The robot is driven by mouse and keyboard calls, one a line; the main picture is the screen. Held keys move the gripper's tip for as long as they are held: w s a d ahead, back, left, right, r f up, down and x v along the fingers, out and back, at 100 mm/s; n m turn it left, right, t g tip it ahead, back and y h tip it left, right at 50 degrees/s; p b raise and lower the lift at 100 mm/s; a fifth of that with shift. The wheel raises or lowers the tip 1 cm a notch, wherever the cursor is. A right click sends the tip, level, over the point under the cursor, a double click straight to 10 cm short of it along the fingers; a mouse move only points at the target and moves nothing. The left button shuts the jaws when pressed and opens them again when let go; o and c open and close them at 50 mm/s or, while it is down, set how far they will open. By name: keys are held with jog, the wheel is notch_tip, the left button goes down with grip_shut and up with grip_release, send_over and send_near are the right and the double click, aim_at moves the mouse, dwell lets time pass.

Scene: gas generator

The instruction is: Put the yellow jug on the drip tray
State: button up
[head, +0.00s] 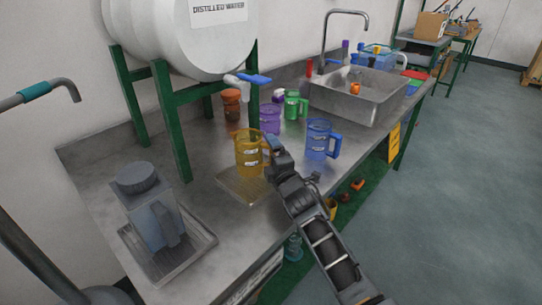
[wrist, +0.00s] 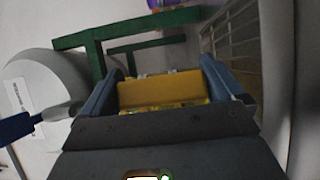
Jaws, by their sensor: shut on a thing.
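The yellow jug (head: 249,155) is upright over the back part of the drip tray (head: 238,189), a small ridged metal tray on the bench. Its base looks very close to the tray; I cannot tell whether it touches. My gripper (head: 270,150) is at the jug's right side, shut on it, probably at the handle, which the fingers hide. In the wrist view, the yellow of the jug (wrist: 160,90) shows between the two fingers of my gripper (wrist: 160,75).
A grey container (head: 150,215) stands in a larger tray at the front left. A blue jug (head: 318,142), a purple jug (head: 269,119), a green jug (head: 295,106) and an orange-brown jug (head: 231,104) stand nearby. A white tank (head: 190,35) on a green frame is behind.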

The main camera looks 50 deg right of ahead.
jog(key=o, duration=0.7)
jog(key=shift+f, duration=0.1)
jog(key=shift+o, duration=0.2)
jog(key=shift+r, duration=0.2)
jog(key=v, duration=1.1)
jog(key=shift+f, duration=0.15)
jog(key=shift+s+a, duration=0.3)
jog(key=shift+s, duration=0.2)
jog(key=b+v, duration=0.1)
jog(key=v, duration=0.6)
jog(key=shift+s+a+b, duration=0.2)
jog(key=shift+s+b, duration=0.15)
